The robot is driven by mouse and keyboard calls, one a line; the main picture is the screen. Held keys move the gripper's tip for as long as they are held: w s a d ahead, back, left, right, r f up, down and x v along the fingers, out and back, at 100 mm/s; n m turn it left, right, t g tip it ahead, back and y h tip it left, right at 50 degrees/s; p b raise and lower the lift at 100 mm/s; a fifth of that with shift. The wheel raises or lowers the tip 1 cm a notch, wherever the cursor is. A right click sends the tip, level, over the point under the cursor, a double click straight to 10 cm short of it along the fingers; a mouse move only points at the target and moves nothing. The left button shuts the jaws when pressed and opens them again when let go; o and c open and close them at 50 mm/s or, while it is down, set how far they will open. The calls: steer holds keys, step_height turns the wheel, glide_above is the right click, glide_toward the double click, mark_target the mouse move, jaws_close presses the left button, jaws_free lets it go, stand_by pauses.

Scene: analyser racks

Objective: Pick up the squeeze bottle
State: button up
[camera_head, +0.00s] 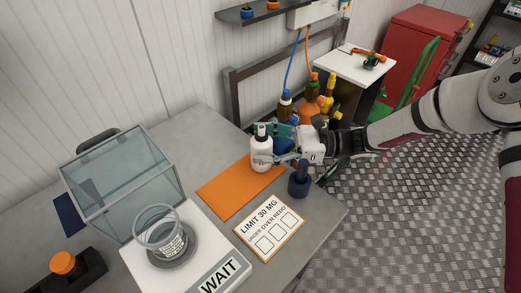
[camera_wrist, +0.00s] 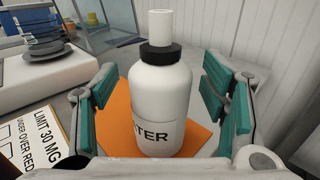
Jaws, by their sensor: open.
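The squeeze bottle (camera_head: 261,155) is white with a black collar and a white cap. It stands upright on an orange mat (camera_head: 222,199). In the wrist view the bottle (camera_wrist: 160,95) fills the middle, and its label shows the letters "TER". My gripper (camera_head: 276,147) reaches in from the right at the bottle. In the wrist view my gripper's teal-padded fingers (camera_wrist: 162,100) are spread on both sides of the bottle, with visible gaps to it. The bottle's far side is hidden.
A dark blue pestle-like object (camera_head: 299,181) stands just below my gripper. A limit card (camera_head: 269,228) lies in front. A balance marked WAIT (camera_head: 218,274) and a glass box (camera_head: 122,184) are at left. Several bottles (camera_head: 312,100) stand behind my gripper.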

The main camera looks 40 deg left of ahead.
mark_target(262, 127)
steer(key=shift+s+a, duration=0.15)
steer(key=shift+a, duration=0.05)
steer(key=c, duration=0.9)
steer(key=shift+o, duration=0.2)
steer(key=shift+r, duration=0.15)
steer(key=shift+r, duration=4.75)
steer(key=shift+r, duration=0.1)
steer(key=shift+o, duration=0.5)
